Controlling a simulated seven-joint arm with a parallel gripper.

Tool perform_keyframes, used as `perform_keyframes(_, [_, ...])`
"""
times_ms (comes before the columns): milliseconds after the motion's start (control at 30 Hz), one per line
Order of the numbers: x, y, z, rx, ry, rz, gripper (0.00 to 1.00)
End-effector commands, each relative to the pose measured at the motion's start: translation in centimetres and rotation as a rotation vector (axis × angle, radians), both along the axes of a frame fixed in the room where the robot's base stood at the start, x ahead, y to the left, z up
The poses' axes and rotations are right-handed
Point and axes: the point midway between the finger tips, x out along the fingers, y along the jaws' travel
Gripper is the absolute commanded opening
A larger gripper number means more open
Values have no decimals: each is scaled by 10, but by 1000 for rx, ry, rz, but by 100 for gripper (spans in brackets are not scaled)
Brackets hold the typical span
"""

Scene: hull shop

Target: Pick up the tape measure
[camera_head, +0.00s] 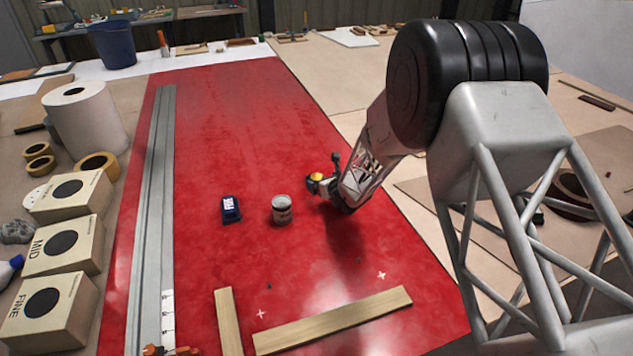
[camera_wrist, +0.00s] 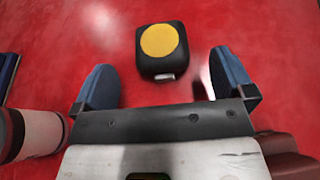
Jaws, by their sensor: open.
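The tape measure is a small black block with a round yellow face (camera_wrist: 160,42). In the wrist view it sits on the red surface between and slightly beyond my fingertips. The tape measure also shows in the head view (camera_head: 316,178), partly hidden by my gripper. My gripper (camera_wrist: 161,64) is open, with one dark blue finger on each side and a gap to the tape measure on both sides. Nothing is held. In the head view my gripper (camera_head: 334,176) comes in from the right, low over the red surface.
A small can (camera_head: 282,210) stands left of my gripper, and a dark blue box (camera_head: 231,209) is further left. The can is near my left finger in the wrist view (camera_wrist: 38,135). Wooden strips (camera_head: 332,320) lie at the front. A long metal rail (camera_head: 155,215) runs along the left.

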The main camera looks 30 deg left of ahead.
Motion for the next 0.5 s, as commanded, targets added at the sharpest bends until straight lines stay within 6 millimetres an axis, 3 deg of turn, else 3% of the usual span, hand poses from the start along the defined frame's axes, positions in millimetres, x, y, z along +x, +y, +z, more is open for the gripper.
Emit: perform_keyframes(500, [3, 5, -2, 0, 0, 0, 100])
